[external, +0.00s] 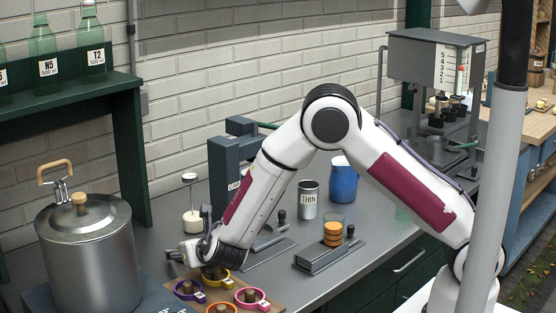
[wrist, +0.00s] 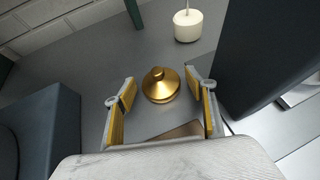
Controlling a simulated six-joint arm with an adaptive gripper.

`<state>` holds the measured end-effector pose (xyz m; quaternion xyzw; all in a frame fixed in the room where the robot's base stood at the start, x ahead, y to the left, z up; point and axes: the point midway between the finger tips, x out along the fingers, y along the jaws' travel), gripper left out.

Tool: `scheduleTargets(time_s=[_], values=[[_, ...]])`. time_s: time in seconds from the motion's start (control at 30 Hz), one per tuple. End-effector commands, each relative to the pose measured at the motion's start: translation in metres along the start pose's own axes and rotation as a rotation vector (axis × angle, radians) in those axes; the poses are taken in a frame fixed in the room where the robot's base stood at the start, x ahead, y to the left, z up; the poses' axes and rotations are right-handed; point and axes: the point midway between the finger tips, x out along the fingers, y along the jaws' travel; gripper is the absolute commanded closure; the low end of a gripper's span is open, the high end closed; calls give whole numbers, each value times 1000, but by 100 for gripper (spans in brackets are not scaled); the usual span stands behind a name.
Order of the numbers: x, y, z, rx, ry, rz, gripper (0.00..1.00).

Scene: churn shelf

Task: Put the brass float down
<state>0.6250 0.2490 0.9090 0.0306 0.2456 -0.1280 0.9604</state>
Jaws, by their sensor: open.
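The brass float (wrist: 160,86) shows in the wrist view as a round golden body with a small knob on top. It rests upright on the grey bench top, between and just beyond the fingertips. My gripper (wrist: 160,98) is open around it, with a visible gap on both sides. In the external view my gripper (external: 190,250) is low over the bench, to the right of the big metal churn. The float is not clearly visible there, as my wrist and fingers cover that spot.
The metal churn (external: 90,255) stands at the left. A white float with a stem (external: 192,220) stands behind my gripper. Coloured rings (external: 252,299) lie on a wooden board in front. A dark blue-grey press (external: 225,160), a THIN can (external: 308,200) and a blue container (external: 343,182) stand farther back.

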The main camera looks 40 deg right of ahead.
Motion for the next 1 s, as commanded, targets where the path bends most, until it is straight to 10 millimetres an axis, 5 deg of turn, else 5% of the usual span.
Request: scheduleTargets(time_s=[0.33, 1.0], values=[[-7, 0, 13, 1, -2, 1, 44], [-104, 1, 11, -1, -1, 3, 44]])
